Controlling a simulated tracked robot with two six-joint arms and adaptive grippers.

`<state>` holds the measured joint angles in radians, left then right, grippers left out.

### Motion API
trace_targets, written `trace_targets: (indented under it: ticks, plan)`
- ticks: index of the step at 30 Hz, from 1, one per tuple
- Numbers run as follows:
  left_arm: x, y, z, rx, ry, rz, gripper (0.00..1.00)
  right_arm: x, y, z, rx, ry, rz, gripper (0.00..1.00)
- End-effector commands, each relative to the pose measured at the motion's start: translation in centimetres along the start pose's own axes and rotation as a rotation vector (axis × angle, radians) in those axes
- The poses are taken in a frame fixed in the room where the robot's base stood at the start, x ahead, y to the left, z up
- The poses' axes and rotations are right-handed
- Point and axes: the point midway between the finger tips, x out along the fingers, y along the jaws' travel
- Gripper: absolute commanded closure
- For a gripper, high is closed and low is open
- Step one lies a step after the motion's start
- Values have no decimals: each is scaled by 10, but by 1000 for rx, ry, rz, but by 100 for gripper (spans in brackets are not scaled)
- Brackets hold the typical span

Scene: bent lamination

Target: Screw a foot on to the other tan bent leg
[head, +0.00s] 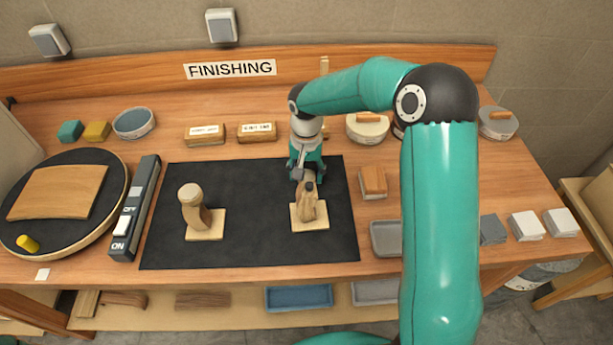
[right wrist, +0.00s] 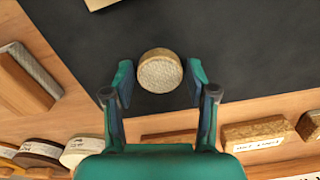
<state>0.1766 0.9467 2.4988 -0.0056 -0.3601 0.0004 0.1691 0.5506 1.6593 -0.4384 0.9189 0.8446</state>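Two tan bent legs stand on square bases on the black mat (head: 262,240). The left leg (head: 197,215) has a round pale foot (head: 190,192) on its top. The right leg (head: 309,208) has a dark tip and no round foot on it. My right gripper (head: 306,172) points down just behind the right leg, near the mat's back edge. In the right wrist view its open fingers (right wrist: 160,76) stand on either side of a round foot (right wrist: 160,71) with a speckled face, with narrow gaps beside it. That foot is hidden in the head view. My left gripper is out of view.
A switch bar (head: 137,208) and a round turntable (head: 112,209) are at the left. Labelled blocks (head: 257,132) stand behind the mat. A wood-topped block (head: 372,181) and a grey tray (head: 386,238) are right of it. The mat between the legs is clear.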

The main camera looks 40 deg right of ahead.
Motion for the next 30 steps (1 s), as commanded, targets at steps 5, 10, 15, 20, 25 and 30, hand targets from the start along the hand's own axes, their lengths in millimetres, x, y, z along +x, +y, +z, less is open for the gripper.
trace_targets:
  ticks: [5,10,15,20,25,30]
  plan:
    - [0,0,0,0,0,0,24,0,0,0,0,0,0,72]
    - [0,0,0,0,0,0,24,0,-1,0,-1,0,0,72]
    - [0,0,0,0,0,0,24,-2,-1,0,-1,1,0,72]
    - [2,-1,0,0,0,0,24,-11,-1,-1,-1,2,-2,72]
    - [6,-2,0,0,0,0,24,-33,-2,0,-1,5,-3,72]
    - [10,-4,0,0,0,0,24,-73,-2,-1,-1,7,-6,72]
